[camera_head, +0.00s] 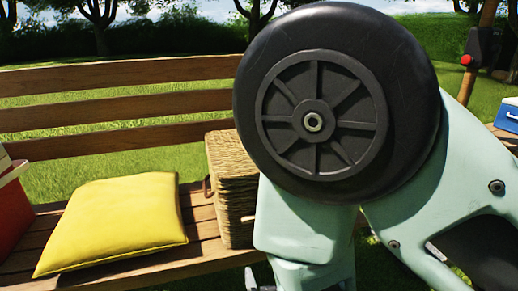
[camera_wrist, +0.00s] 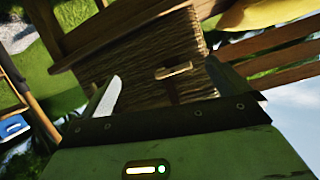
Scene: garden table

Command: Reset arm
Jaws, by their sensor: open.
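My gripper (camera_wrist: 163,68) is open, its two fingers spread apart in the wrist view with nothing held between them. Beyond the fingers is a woven wicker basket (camera_wrist: 140,60) with a small light wooden toggle (camera_wrist: 174,70) on its side. In the head view the basket (camera_head: 231,180) stands on the wooden bench, partly hidden behind my mint-green arm (camera_head: 305,220). A large black wheel-like part (camera_head: 320,105) on the arm fills the upper middle right. Most of my gripper is hidden or out of frame there.
A yellow cushion (camera_head: 115,222) lies on the bench (camera_head: 215,258), left of the basket. A red box with a pale top (camera_head: 10,205) is at the left edge. A blue and white box (camera_head: 507,115) is at the far right. The slatted backrest (camera_head: 110,104) runs behind.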

